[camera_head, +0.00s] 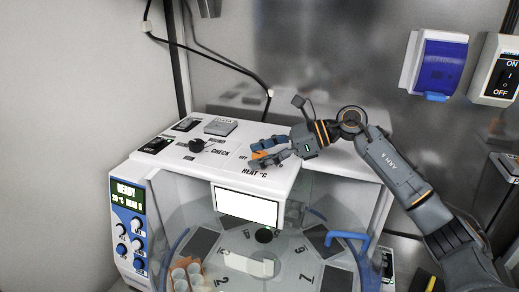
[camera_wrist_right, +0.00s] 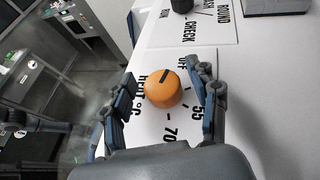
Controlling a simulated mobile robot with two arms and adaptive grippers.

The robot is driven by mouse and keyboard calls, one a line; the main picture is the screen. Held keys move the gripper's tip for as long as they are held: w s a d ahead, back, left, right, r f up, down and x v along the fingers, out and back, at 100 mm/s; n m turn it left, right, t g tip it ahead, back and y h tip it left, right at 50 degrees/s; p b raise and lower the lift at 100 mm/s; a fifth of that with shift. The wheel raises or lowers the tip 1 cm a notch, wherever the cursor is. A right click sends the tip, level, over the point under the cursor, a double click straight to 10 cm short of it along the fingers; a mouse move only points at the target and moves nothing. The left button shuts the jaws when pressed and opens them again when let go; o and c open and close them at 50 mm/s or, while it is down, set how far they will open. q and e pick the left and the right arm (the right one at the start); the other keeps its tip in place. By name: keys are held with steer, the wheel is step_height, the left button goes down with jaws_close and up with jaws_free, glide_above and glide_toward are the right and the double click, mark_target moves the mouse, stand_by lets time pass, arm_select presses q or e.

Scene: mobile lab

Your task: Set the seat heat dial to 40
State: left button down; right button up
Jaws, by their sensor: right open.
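The seat heat dial is an orange round knob (camera_wrist_right: 162,92) with a dark pointer line, on the white panel labelled HEAT °C; it also shows small in the head view (camera_head: 261,155). The pointer is turned toward the OFF label side. The 55 and 70 marks are readable in the right wrist view; the 40 mark is not visible, likely behind a finger. My right gripper (camera_head: 268,149) is open, with one finger on each side of the dial in the wrist view (camera_wrist_right: 167,88) and gaps beside it. My left gripper is not in view.
The white machine top (camera_head: 165,165) carries a black knob (camera_head: 197,145) near CHECK and a grey block (camera_head: 220,127). A blue control panel (camera_head: 130,230) has a lit display. A clear cover over a numbered carousel (camera_head: 225,278) lies below. A blue wall socket (camera_head: 440,66) and ON/OFF switch (camera_head: 505,75) are right.

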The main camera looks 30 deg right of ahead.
steer(key=shift+a+f, duration=0.1)
steer(key=shift+c, duration=0.5)
steer(key=c, duration=1.1)
